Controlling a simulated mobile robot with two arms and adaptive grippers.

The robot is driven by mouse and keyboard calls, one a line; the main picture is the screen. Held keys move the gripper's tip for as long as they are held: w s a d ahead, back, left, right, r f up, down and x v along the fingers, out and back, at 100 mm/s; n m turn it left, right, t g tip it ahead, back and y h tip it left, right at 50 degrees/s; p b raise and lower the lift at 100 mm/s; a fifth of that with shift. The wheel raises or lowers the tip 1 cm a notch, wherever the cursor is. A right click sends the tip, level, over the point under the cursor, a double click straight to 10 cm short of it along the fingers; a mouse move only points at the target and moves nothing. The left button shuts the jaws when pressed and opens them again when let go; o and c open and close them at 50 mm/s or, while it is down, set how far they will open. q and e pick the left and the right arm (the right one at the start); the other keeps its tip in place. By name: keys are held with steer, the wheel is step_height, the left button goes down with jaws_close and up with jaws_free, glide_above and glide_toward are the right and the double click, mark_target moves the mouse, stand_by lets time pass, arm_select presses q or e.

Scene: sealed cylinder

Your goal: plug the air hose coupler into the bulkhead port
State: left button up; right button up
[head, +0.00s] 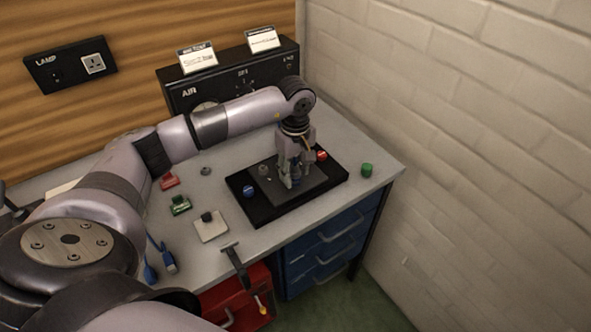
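My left gripper (294,174) points straight down over the dark tray (262,211) on the bench. Its fingertips are low at the tray's grey inner surface, among small grey parts. Whether it is open, or shut on one of them, is too small to tell. I cannot single out the hose coupler. The black panel marked AIR (181,103) stands at the back of the bench. A pale round fitting (204,106) on its front, partly hidden by my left arm, may be the bulkhead port. My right gripper is not in view.
Blue (249,191) and red (321,156) knobs lie on the tray. A green cylinder (367,169) stands near the bench's right edge. Red (168,182) and green (180,205) pieces and a pale square plate (211,227) lie left of the tray. A brick wall closes the right.

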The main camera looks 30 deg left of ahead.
arm_select(q)
steer(key=shift+o, duration=0.2)
step_height(320, 180, up, 12)
stand_by(0.6)
stand_by(0.3)
